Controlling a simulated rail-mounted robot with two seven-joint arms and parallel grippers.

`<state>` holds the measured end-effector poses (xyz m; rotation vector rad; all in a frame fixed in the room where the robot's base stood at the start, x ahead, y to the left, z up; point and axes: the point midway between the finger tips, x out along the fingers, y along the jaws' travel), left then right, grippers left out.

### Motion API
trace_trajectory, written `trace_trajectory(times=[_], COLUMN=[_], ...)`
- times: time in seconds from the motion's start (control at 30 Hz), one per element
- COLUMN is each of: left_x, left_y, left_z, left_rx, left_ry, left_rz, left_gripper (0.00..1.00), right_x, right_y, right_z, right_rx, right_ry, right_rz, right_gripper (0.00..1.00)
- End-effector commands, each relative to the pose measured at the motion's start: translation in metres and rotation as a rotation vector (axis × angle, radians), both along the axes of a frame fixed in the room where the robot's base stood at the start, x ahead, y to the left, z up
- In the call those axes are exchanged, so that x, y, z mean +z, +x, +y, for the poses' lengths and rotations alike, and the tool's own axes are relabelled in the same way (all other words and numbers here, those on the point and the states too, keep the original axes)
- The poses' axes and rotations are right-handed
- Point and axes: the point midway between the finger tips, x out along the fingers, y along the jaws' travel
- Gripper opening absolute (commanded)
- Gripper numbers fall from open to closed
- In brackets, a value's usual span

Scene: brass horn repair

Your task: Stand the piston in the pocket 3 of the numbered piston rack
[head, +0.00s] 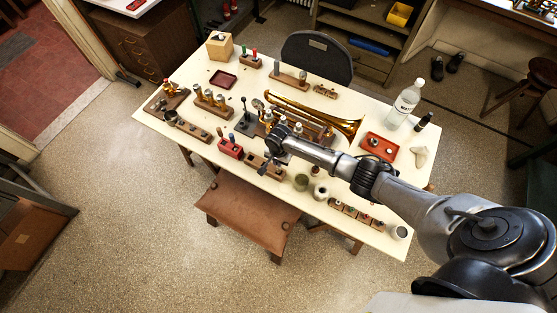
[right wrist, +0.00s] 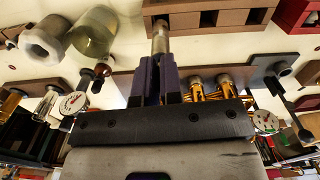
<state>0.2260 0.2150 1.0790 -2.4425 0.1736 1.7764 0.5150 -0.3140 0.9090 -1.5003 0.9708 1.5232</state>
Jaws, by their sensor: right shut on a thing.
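My right gripper (head: 268,163) is over the near middle of the table; it also shows in the right wrist view (right wrist: 158,68). Its fingers are shut on a silver cylindrical piston (right wrist: 160,38), which sticks out beyond the fingertips. In the head view the piston is too small to make out. A brown wooden block with dark pockets (right wrist: 225,18), seemingly the piston rack, is close to the piston's free end. It also shows beside the gripper in the head view (head: 257,161). I cannot read its numbers or tell whether the piston touches it. My left gripper is not in view.
A red block (head: 230,148) stands left of the rack. A greenish jar (head: 301,182) and a pale jar (head: 321,192) stand to its right. A brass horn (head: 318,112) lies behind on the table (head: 180,90). A red tray (head: 379,147) is at the right.

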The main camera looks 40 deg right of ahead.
Motion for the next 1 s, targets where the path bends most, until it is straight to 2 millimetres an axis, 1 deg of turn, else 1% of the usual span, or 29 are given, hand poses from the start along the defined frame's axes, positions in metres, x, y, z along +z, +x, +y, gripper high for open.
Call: trace_trajectory(times=[0.53,1.0], left_x=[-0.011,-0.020], left_y=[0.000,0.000], left_z=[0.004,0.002], left_rx=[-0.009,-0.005], left_ry=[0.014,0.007], left_rz=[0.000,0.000], left_gripper=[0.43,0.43], right_x=[-0.017,-0.030], right_y=[0.000,0.000], right_z=[0.000,0.001], right_rx=[0.000,0.000], right_ry=[0.000,0.002], right_rz=[-0.001,-0.001], right_gripper=[0.00,0.00])
